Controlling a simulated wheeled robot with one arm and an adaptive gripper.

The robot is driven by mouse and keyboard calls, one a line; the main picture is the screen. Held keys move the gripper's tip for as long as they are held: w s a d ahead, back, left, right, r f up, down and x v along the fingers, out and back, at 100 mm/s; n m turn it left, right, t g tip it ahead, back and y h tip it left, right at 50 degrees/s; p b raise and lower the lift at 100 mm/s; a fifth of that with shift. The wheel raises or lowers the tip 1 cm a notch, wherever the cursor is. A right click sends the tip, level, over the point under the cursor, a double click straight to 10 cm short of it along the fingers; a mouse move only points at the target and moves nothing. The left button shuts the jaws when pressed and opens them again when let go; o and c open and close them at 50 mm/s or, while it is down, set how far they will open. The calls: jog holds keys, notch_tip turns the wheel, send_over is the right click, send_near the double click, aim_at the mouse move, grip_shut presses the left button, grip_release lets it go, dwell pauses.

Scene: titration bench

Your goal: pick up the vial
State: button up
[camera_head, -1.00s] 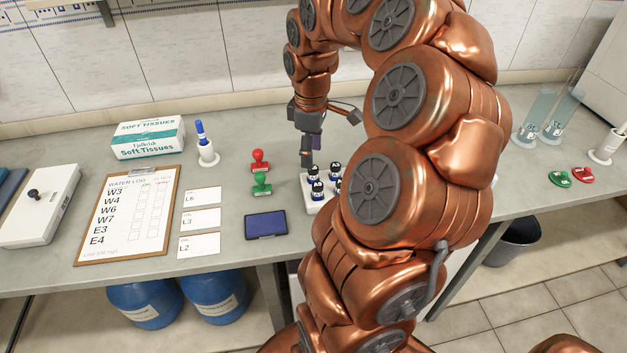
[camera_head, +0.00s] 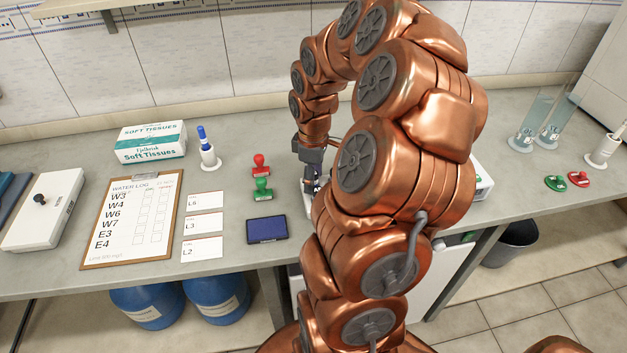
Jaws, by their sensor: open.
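My gripper (camera_head: 313,178) is open and points down at the vial rack, right of the stamps. The white vial rack (camera_head: 307,203) shows only as a thin left edge. A dark-capped vial (camera_head: 317,187) shows just below the fingers. My arm hides the rest of the rack and the other vials. I cannot tell whether the fingers are around the vial or only above it.
A red stamp (camera_head: 261,165), a green stamp (camera_head: 262,189) and a blue ink pad (camera_head: 266,230) stand close left of the rack. Paper cards (camera_head: 203,224) and a clipboard (camera_head: 130,220) lie farther left.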

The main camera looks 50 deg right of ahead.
grip_shut()
jog(key=shift+r, duration=0.15)
notch_tip(320, 180, up, 9)
jog(key=shift+f+b, duration=0.1)
jog(key=shift+b, duration=1)
jog(key=shift+r, duration=0.5)
